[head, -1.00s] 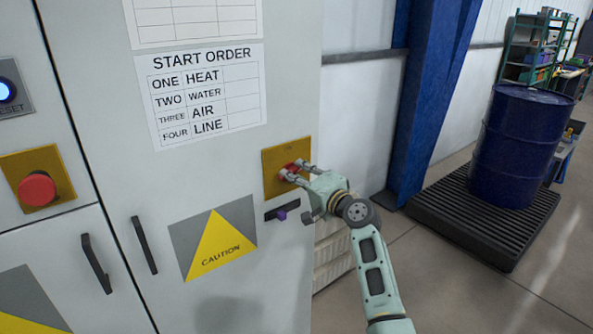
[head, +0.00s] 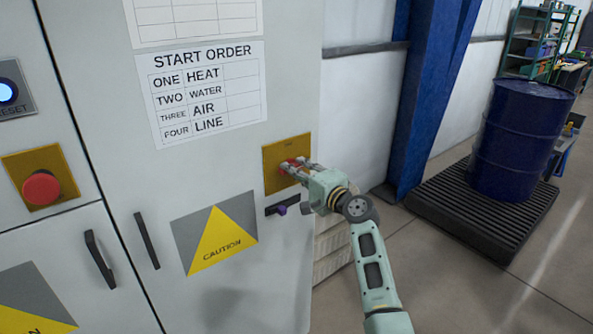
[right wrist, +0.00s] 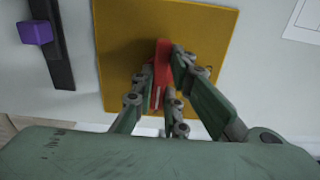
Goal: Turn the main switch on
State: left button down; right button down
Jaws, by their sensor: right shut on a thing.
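The main switch is a red handle (right wrist: 162,65) on a yellow plate (right wrist: 120,40) on the grey cabinet's front. In the head view the yellow plate (head: 275,160) is near the cabinet's right edge, and the red handle (head: 290,165) is partly hidden by the fingers. My right gripper (head: 293,170) reaches in from the right and is shut on the handle. In the right wrist view my right gripper (right wrist: 162,82) has its fingers on both sides of the handle. The handle runs up and down in that view. My left gripper is not in view.
A black slot with a purple knob (head: 281,210) lies just below the plate. A red push button (head: 41,188), a lit blue reset button (head: 6,91) and black door handles (head: 146,241) are to the left. A blue drum (head: 520,140) stands on a pallet at right.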

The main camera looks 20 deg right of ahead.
jog(key=c, duration=1.8)
grip_release()
jog(key=shift+d, duration=0.1)
jog(key=shift+o, duration=0.2)
jog(key=v, duration=1.2)
